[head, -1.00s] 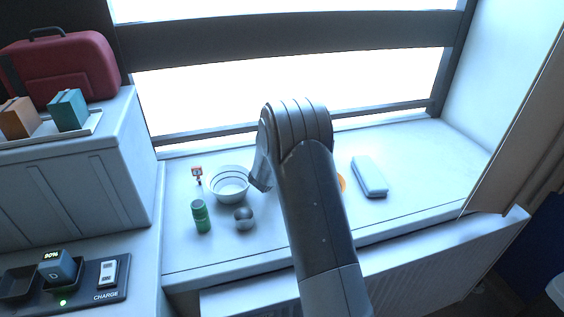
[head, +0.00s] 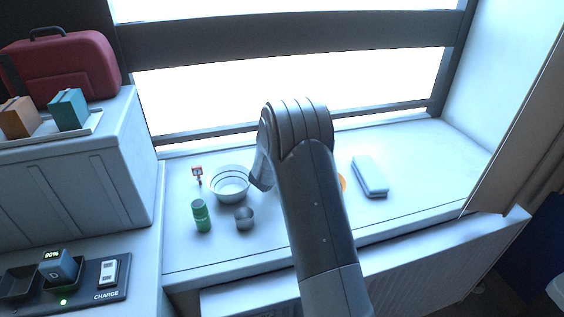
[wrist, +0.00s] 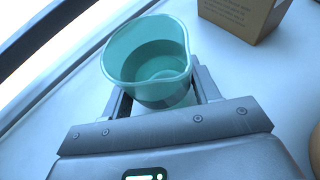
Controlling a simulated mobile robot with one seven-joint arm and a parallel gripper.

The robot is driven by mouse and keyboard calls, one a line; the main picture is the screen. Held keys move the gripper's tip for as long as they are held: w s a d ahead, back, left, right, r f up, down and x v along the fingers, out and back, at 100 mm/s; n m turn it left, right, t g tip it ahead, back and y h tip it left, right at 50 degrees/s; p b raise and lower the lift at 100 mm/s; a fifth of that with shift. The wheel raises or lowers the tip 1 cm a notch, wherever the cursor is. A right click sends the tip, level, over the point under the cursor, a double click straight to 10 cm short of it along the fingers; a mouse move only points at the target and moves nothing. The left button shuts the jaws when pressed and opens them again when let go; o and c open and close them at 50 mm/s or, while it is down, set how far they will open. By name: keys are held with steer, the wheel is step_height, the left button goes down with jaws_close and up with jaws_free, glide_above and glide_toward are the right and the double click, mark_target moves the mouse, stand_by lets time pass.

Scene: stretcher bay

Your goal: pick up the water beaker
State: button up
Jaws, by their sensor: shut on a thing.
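The water beaker (wrist: 150,92) is a translucent teal cup with a pouring lip and water in it. It shows in the wrist view, upright or nearly so, between the fingers of my gripper (wrist: 160,82). The gripper is shut on it. In the head view my own arm hides both the gripper and the beaker. I cannot tell whether the beaker's base touches the sill.
On the white sill (head: 430,165) are a white bowl (head: 230,184), a green can (head: 201,216), a small grey cup (head: 244,218) and a pale blue case (head: 370,176). A brown box (wrist: 243,18) stands near the beaker. The window runs behind.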

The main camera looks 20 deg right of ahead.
steer(key=shift+r, duration=0.15)
steer(key=shift+r, duration=0.8)
steer(key=r, duration=0.2)
steer(key=shift+s+d+r, duration=0.2)
steer(key=shift+d+r, duration=0.1)
steer(key=s+d+r, duration=0.6)
steer(key=d, duration=0.2)
steer(key=shift+s+d+r, duration=0.2)
steer(key=shift+s+d, duration=0.05)
steer(key=shift+s, duration=0.15)
stand_by(0.8)
